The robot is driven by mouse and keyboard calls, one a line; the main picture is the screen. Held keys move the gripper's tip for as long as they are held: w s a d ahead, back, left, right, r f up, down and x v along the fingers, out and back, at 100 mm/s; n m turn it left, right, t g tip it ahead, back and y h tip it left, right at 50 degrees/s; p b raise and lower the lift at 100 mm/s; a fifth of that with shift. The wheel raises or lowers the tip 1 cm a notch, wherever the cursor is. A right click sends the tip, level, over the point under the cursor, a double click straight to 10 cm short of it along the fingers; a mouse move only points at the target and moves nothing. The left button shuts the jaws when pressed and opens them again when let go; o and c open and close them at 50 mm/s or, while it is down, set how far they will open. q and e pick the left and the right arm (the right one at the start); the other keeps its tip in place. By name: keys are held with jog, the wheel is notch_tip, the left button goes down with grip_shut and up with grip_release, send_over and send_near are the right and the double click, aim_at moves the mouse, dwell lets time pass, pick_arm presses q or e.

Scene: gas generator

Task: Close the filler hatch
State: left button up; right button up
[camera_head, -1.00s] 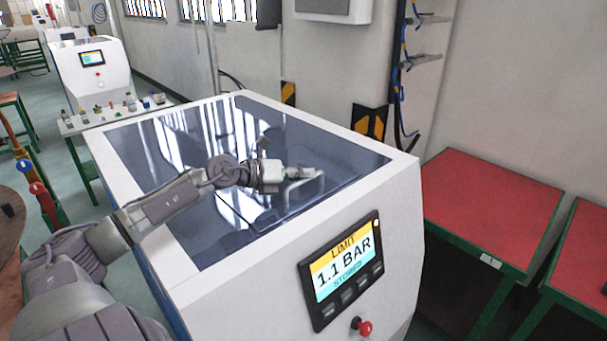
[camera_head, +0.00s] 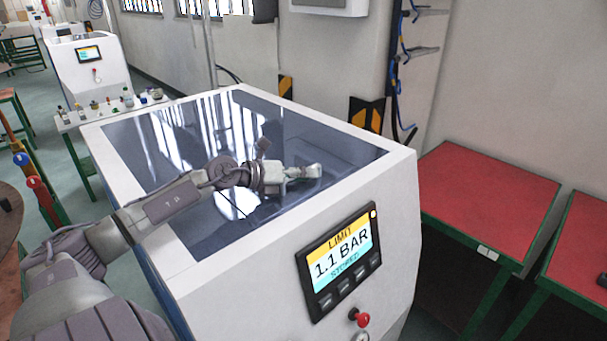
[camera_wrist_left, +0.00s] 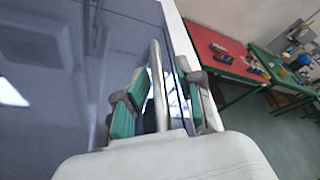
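The gas generator (camera_head: 190,292) is a white cabinet with a dark, reflective glass top. The glass hatch (camera_head: 135,150) looks about level with the white frame; reflections hide whether it sits fully down. My left gripper (camera_head: 312,171) is over the right part of the glass, at the hatch handle. In the left wrist view the pale handle bar (camera_wrist_left: 159,85) runs between the two green-padded fingers of my left gripper (camera_wrist_left: 165,100). The fingers are apart, with a gap visible beside the bar. In the head view the gripper mostly hides the handle. My right gripper is not in view.
A display panel (camera_head: 340,262) reading "LIMIT 1.1 BAR STORED" and a red knob (camera_head: 362,320) are on the cabinet's front. Red-topped tables (camera_head: 485,200) stand to the right. A small table (camera_head: 70,123) with several bottles stands behind left.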

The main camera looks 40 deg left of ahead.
pick_arm(q)
jog(key=shift+a, duration=0.1)
jog(key=shift+s+a, duration=0.1)
jog(key=shift+s, duration=0.05)
jog(key=shift+s+a+r, duration=0.1)
jog(key=shift+s, duration=0.2)
notch_tip(320, 180, up, 4)
jog(key=f, duration=0.1)
send_over(261, 199)
jog(key=shift+r, duration=0.25)
jog(key=shift+r, duration=0.1)
